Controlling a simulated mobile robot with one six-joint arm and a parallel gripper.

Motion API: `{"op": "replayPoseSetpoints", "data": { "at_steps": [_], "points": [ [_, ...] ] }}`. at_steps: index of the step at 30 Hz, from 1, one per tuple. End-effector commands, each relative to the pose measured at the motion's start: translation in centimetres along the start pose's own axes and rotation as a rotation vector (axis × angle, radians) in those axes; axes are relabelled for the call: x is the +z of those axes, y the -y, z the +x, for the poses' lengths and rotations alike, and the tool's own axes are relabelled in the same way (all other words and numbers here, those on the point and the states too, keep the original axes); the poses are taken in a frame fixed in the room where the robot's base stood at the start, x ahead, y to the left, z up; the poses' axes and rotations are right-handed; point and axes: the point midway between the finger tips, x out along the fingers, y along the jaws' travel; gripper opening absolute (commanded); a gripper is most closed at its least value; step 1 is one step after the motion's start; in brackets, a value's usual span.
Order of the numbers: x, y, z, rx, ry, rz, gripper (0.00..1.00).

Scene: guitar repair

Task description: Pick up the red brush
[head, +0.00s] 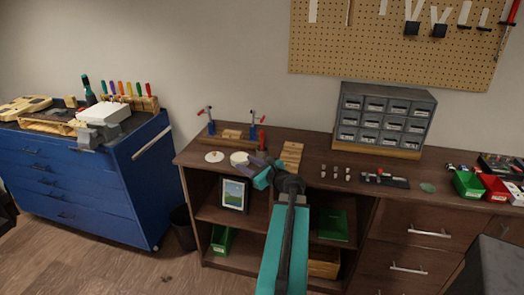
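A small red upright thing (262,141), possibly the red brush, shows on the wooden bench just beyond my gripper; its lower part is hidden and it is too small to identify surely. My gripper (248,161) is at the bench's front left, close to the red thing in the picture. I cannot tell whether they touch. The fingers are small, dark and partly covered by my teal arm, so I cannot tell whether they are open.
The wooden bench (330,150) holds two white discs, blue-and-red clamps, a slatted wooden block (291,154) and a grey drawer cabinet (383,115). Small red and green bins (467,184) stand at right. A blue tool chest (95,175) stands at left.

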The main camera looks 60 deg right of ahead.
Motion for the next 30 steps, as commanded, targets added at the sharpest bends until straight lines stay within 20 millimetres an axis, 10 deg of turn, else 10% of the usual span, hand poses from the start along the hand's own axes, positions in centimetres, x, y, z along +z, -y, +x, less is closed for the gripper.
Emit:
{"op": "replayPoseSetpoints", "data": {
  "at_steps": [9,30],
  "points": [
    [4.2,9.8,-6.5,-0.191,0.14,0.197,0.38],
    [4.9,11.2,-5.9,-0.208,0.157,0.219,0.38]
  ]
}}
